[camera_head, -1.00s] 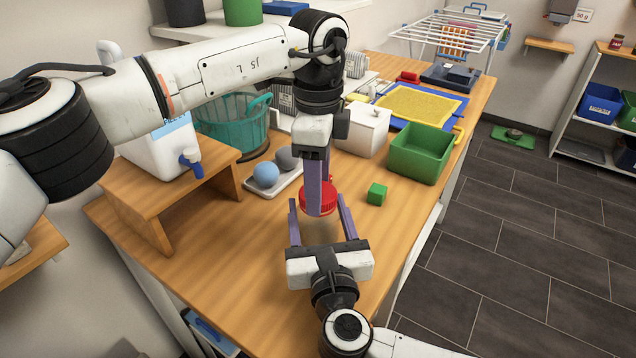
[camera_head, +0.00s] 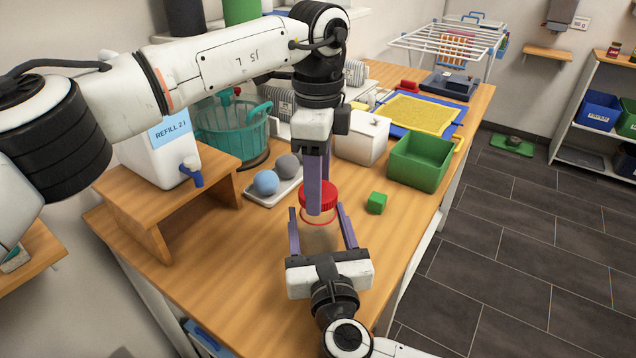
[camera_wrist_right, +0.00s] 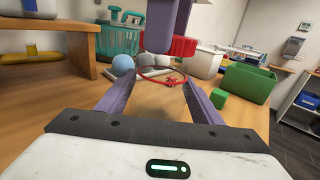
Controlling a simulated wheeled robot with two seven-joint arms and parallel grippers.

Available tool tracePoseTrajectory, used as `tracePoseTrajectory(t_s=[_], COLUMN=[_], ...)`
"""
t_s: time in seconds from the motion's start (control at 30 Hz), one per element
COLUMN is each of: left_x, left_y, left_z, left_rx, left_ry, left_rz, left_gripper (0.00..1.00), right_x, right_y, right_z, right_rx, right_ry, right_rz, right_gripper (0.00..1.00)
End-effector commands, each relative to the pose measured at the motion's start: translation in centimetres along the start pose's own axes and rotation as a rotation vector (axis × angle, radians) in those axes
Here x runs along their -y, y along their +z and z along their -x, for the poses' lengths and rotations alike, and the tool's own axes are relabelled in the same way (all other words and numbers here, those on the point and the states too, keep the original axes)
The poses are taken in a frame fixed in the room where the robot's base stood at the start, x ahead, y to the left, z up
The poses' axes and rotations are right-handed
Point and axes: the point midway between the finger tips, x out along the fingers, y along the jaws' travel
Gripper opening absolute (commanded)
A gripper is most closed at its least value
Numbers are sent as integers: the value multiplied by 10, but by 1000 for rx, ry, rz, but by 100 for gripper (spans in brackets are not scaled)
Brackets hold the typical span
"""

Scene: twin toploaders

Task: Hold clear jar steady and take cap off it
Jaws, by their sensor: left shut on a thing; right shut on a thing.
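The clear jar (camera_head: 318,240) stands on the wooden table, see-through and hard to make out, with a red ring near its top. My right gripper (camera_head: 322,225) is shut on the jar's body from the near side, one finger on each side. The red cap (camera_head: 330,196) is above the ring, and a small gap seems to show between them. My left gripper (camera_head: 317,205) points down from above and is shut on the cap. In the right wrist view the cap (camera_wrist_right: 182,47) is above the jar's red ring (camera_wrist_right: 185,76), between my right fingers.
A green cube (camera_head: 376,203) and a green bin (camera_head: 420,160) are to the right. A tray (camera_head: 262,197) with a blue and a grey ball is to the left, near a wooden stand (camera_head: 150,205) bearing a white dispenser (camera_head: 155,160). The front left table is clear.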

Motion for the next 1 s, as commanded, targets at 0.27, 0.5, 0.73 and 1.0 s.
tracePoseTrajectory(t_s=[0.27,0.5,0.73,1.0], left_x=[1,0,0,0], left_y=[0,0,0,0], left_z=[16,40,40,40], left_rx=[1,-1,0,0], left_ry=[-3,-1,0,0], left_rz=[0,1,0,0], left_gripper=[22,22,22,22], right_x=[0,0,0,0], right_y=[0,0,0,0], right_z=[0,0,0,0], right_rx=[0,0,0,0], right_ry=[0,0,0,0], right_rz=[0,0,0,0], right_gripper=[0,0,68,82])
